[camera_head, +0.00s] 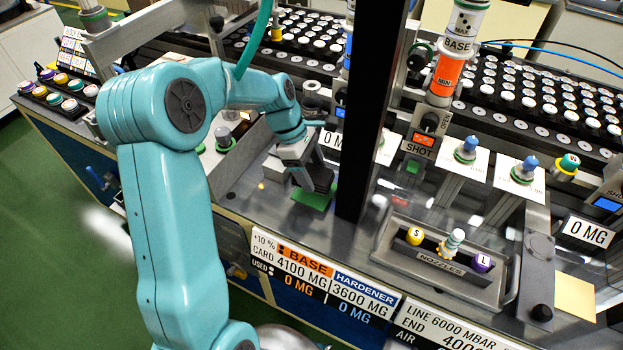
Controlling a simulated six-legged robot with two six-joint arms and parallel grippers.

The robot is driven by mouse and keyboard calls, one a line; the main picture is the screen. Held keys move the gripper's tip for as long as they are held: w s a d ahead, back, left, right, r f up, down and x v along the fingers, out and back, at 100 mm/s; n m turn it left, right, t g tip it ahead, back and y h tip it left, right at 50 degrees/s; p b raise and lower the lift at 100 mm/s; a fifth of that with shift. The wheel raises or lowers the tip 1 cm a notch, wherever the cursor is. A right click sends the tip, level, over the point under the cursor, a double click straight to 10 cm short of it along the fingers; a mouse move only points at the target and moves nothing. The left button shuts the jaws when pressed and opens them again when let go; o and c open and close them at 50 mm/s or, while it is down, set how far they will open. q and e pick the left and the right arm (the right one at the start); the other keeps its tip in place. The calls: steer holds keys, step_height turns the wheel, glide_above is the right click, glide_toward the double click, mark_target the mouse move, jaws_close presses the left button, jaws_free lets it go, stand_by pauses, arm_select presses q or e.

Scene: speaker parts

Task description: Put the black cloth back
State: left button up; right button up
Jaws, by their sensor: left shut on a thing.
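My left gripper (314,181) is low over the workbench, left of the dark upright post. It is shut on a dark, flat-looking piece, which I take to be the black cloth (322,179). The cloth and the dark fingers are hard to tell apart at this size. A small green pad (313,201) lies on the bench right below the gripper and is partly covered by it. I cannot tell whether the cloth touches the pad. My right gripper is not in view.
The dark post (362,120) stands close to the gripper's right. A nozzle tray (408,262) with several nozzles is at the lower right. An orange and white base cartridge (448,72) stands behind it. Racks of round parts (540,95) line the back. Label signs (325,285) edge the front.

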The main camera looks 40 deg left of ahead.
mark_target(309, 171)
arm_select(q)
step_height(309, 171, down, 4)
steer(key=shift+w+r+p, duration=0.15)
steer(key=shift+r+p, duration=0.1)
steer(key=shift+p, duration=0.05)
steer(key=shift+f, duration=0.15)
steer(key=o, duration=1.3)
steer(key=shift+f, duration=0.15)
steer(key=o, duration=0.4)
steer(key=shift+o, duration=0.2)
